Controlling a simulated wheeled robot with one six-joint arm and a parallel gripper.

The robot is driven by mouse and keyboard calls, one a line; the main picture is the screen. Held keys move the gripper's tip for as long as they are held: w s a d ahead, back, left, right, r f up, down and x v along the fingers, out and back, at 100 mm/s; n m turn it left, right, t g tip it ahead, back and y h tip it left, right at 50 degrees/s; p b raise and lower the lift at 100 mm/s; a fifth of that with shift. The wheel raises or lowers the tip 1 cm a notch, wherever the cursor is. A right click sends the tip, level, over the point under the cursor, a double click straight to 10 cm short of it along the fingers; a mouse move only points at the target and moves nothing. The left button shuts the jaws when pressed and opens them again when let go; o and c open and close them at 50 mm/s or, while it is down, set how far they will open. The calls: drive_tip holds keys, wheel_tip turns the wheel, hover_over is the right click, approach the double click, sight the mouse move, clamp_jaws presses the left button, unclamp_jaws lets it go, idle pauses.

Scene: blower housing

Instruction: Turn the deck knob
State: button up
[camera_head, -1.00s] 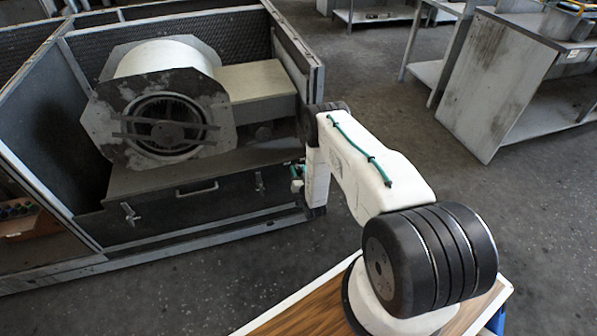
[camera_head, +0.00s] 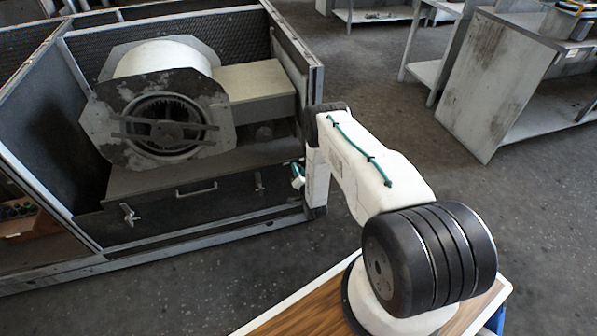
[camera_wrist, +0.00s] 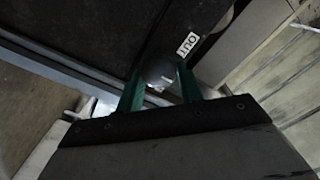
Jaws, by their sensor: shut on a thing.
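My gripper (camera_wrist: 160,88) has two green fingers closed around a small pale metallic piece, the deck knob (camera_wrist: 157,73), in the wrist view. The knob sits at a dark panel, and its shape is dim and partly hidden by the fingers. In the head view my gripper (camera_head: 298,174) is at the right end of the housing's front deck panel (camera_head: 160,215). The knob cannot be made out there.
The blower drum (camera_head: 165,115) with octagonal plates stands in the housing above the deck. The deck front carries a bar handle (camera_head: 196,190), a left latch (camera_head: 130,214) and a right latch (camera_head: 258,181). A grey cabinet (camera_head: 500,85) stands at the right, with open floor between.

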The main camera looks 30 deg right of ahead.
idle(0.3)
drive_tip(key=o, duration=1)
drive_tip(key=v, duration=0.8)
